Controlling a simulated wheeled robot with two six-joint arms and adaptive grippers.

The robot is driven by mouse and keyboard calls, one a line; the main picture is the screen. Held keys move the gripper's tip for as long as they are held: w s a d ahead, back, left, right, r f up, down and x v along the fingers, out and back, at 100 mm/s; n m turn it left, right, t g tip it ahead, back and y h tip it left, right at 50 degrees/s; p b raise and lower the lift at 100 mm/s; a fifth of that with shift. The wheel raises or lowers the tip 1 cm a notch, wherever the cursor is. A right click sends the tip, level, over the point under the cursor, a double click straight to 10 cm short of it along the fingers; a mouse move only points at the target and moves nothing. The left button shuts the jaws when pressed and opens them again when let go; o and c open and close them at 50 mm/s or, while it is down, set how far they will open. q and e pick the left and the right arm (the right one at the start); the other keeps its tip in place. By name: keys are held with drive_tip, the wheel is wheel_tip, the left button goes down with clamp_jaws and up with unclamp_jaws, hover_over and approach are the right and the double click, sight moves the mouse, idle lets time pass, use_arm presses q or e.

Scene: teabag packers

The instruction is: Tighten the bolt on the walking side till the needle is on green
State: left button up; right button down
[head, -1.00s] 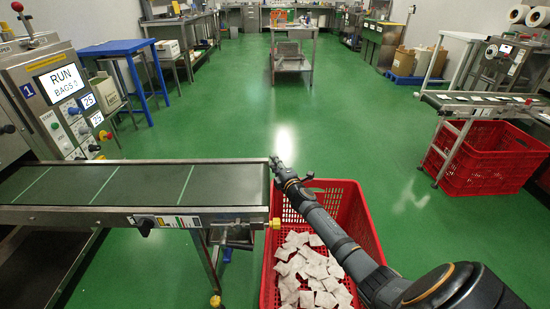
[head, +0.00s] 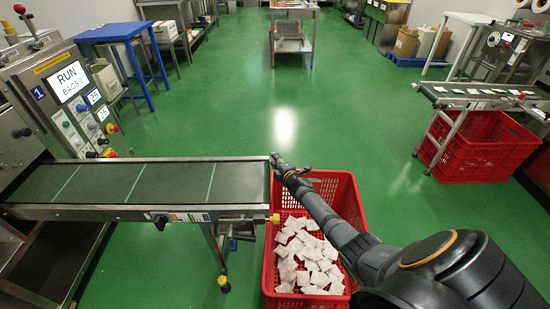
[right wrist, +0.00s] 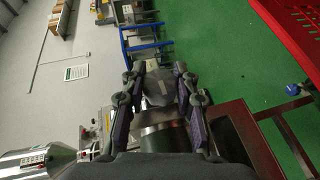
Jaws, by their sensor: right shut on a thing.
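The conveyor (head: 110,214) runs in from the left in the head view. My right gripper (head: 279,164) is at the far corner of its right end, the side facing the open floor. In the right wrist view its two fingers (right wrist: 160,100) are closed about a grey, rounded part (right wrist: 158,90), probably the bolt head or knob there. A yellow bolt (head: 275,218) sits at the near corner. A label with a coloured strip (head: 190,217) is on the near rail; no needle can be read. My left gripper is not in view.
A red crate (head: 349,205) holding white teabags (head: 308,260) stands under the conveyor's end, below my right arm. A machine panel (head: 72,82) reading RUN stands at left. Another conveyor (head: 480,92) and red crate (head: 470,150) are at right. The green floor between is clear.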

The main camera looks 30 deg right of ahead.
drive_tip(key=c, duration=1)
unclamp_jaws()
drive_tip(key=shift+s, duration=0.2)
drive_tip(key=shift+s+r, duration=0.15)
drive_tip(key=shift+s, duration=0.3)
drive_tip(key=s, duration=0.4)
drive_tip(key=s+a, duration=0.1)
drive_tip(key=s, duration=0.3)
drive_tip(key=s+a, duration=0.1)
drive_tip(key=s, duration=0.2)
drive_tip(key=shift+s, duration=0.4)
